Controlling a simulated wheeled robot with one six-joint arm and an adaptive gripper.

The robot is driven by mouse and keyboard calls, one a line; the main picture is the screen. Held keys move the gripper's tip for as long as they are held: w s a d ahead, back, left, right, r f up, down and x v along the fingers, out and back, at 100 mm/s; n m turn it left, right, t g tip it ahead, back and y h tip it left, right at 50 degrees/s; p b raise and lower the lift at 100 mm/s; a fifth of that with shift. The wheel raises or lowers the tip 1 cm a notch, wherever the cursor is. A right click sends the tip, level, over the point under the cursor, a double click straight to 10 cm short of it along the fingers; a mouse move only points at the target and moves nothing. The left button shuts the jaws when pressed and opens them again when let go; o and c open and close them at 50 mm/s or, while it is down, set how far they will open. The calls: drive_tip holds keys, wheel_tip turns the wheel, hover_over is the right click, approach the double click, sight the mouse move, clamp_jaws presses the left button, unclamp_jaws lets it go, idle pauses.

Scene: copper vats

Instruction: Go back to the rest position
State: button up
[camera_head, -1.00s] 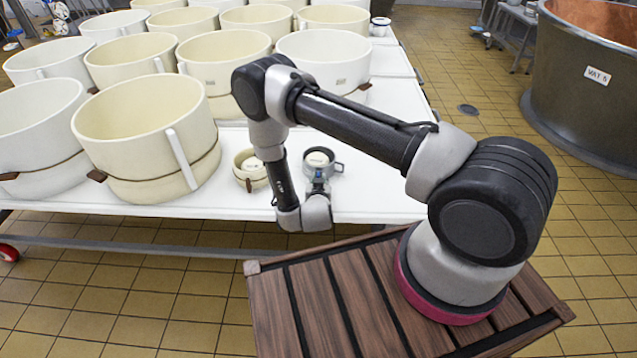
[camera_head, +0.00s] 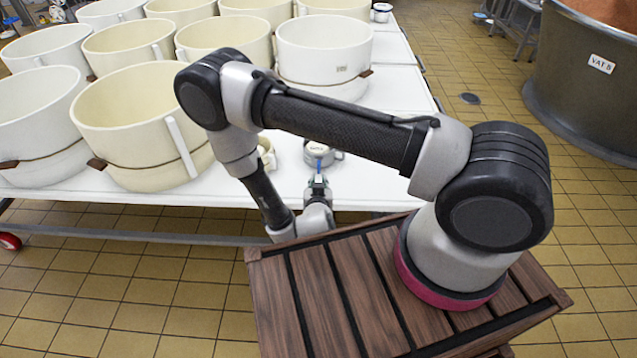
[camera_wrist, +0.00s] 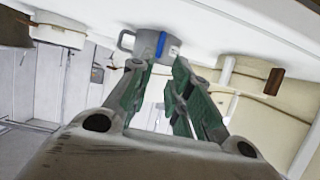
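My gripper (camera_head: 318,186) is just beyond the front edge of the white table, low and in front of a small grey metal cup (camera_head: 321,156). The cup stands on the table, with a pale top and a blue mark on its near side. In the wrist view, which looks upside down, the cup (camera_wrist: 150,46) sits just past the fingertips of my gripper (camera_wrist: 157,75). The green-padded fingers are apart, with nothing held between them. My arm is bent, its forearm angled down to the table edge.
A small cream mould (camera_head: 267,152) beside the cup is partly hidden by my arm. Several large cream tubs (camera_head: 140,125) fill the left and back of the table (camera_head: 375,180). A big metal vat (camera_head: 585,95) stands at the right. Tiled floor (camera_head: 130,270) is clear in front.

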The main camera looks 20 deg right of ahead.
idle(0.3)
drive_tip(key=s+f+n+g+y, duration=0.1)
drive_tip(key=s+f+n+g, duration=0.1)
drive_tip(key=s+f+g, duration=0.7)
drive_tip(key=s+a+r+n+g+y, duration=0.1)
drive_tip(key=s+a+r+g, duration=0.1)
drive_tip(key=s+a, duration=0.15)
drive_tip(key=s+d+r+n+g+y, duration=0.1)
drive_tip(key=d+r+n+g, duration=0.1)
drive_tip(key=r, duration=1.3)
drive_tip(key=s+d+r+n+g+y, duration=0.1)
drive_tip(key=d+r+n+g, duration=0.15)
drive_tip(key=r, duration=1.25)
drive_tip(key=s+d+r+m+t, duration=0.1)
drive_tip(key=s+d+r+t, duration=0.1)
drive_tip(key=d+r, duration=0.3)
drive_tip(key=s+d+r+m+t, duration=0.1)
drive_tip(key=s+d+r+t, duration=0.1)
drive_tip(key=d+r, duration=0.4)
drive_tip(key=s+d+r+m+t, duration=0.2)
drive_tip(key=d+r, duration=0.3)
drive_tip(key=r, duration=0.9)
drive_tip(key=shift+s+d+t, duration=0.25)
drive_tip(key=shift+s+t, duration=0.3)
drive_tip(key=shift+s, duration=0.05)
